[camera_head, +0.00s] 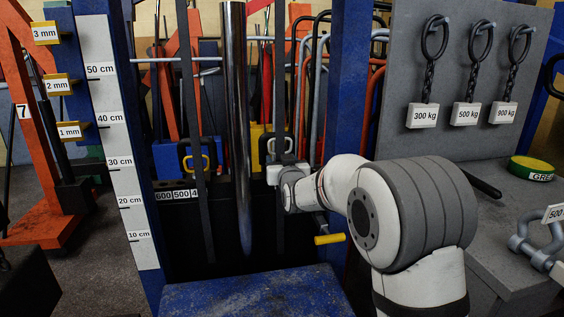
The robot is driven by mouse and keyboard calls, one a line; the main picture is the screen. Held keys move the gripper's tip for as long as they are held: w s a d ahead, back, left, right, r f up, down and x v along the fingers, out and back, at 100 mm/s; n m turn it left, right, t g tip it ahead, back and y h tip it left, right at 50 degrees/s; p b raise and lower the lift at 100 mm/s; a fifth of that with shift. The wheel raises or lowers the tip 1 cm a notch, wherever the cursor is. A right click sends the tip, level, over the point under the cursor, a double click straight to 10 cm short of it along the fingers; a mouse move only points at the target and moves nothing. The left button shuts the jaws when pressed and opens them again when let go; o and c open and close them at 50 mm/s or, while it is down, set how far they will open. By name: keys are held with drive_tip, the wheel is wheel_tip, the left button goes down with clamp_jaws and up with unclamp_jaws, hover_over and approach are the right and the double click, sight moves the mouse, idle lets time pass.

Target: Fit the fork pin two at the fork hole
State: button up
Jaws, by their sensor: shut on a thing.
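The end of my arm reaches left between the blue posts, and the white and grey body of my gripper (276,174) shows just past the wrist. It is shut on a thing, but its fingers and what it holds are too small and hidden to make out. A small yellow handle on a short grey shank (329,239) shows below my forearm, in front of the right blue post. I cannot tell whether this is fork pin two. I cannot make out the fork hole.
A shiny upright steel rod (236,110) hangs left of my gripper, beside dark straps. A blue block (255,292) is in front. The left post (121,160) carries a centimetre scale.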

drive_tip(key=shift+f+b, duration=1.3)
drive_tip(key=shift+f, duration=0.1)
drive_tip(key=o, duration=1.3)
drive_tip(key=p+v, duration=0.1)
drive_tip(key=v, duration=0.6)
drive_tip(key=shift+s, duration=0.4)
drive_tip(key=shift+d, duration=0.15)
drive_tip(key=s+d+r+g+h+p, duration=0.2)
drive_tip(key=s+d+r+g+p, duration=0.1)
drive_tip(key=s+d+r+p, duration=0.4)
drive_tip(key=s+d+r+m+g+h+p, duration=0.1)
drive_tip(key=s+d+r+g+p, duration=0.2)
drive_tip(key=s+p, duration=0.4)
drive_tip(key=s+d+r+m+g+h+p, duration=0.1)
drive_tip(key=s+d+g+p, duration=0.3)
drive_tip(key=s, duration=0.9)
drive_tip(key=s+d+r+m+g+h+p, duration=0.1)
drive_tip(key=s+d+r+g+p, duration=0.3)
drive_tip(key=s+p, duration=0.6)
drive_tip(key=d, duration=0.2)
drive_tip(key=shift+d+r+g, duration=0.3)
drive_tip(key=shift+r, duration=0.05)
